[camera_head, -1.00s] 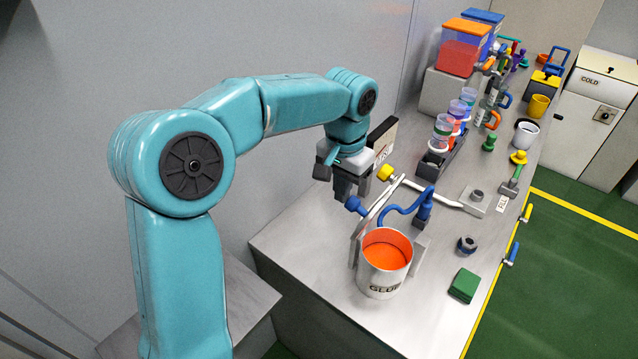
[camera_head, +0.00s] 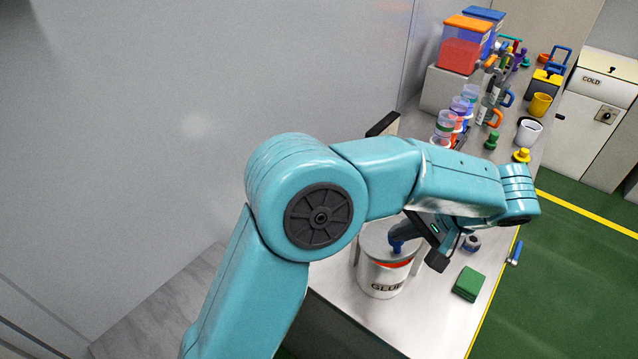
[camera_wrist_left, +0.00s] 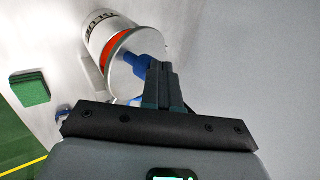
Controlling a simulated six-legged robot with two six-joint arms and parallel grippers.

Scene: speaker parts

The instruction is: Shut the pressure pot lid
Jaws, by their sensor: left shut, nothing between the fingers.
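The pressure pot (camera_head: 383,280) is a white cylinder with dark lettering, upright on the bench; it also shows in the wrist view (camera_wrist_left: 99,36). Its grey lid (camera_head: 374,238) lies over the mouth at a slight tilt. A strip of the orange inside (camera_head: 391,265) shows under the lid's near edge. A blue knob (camera_wrist_left: 148,68) stands on the lid. My left gripper (camera_wrist_left: 161,68) is shut and empty, with its fingertips at the knob, seemingly against it. In the head view my left arm hides much of the lid's surroundings. My right gripper is not in view.
A green block (camera_head: 468,283) and a small dark round part (camera_head: 472,243) lie right of the pot. Clear cups (camera_head: 445,128), a white mug (camera_head: 528,132) and coloured bins (camera_head: 462,45) stand farther back. The bench front right of the pot is mostly free.

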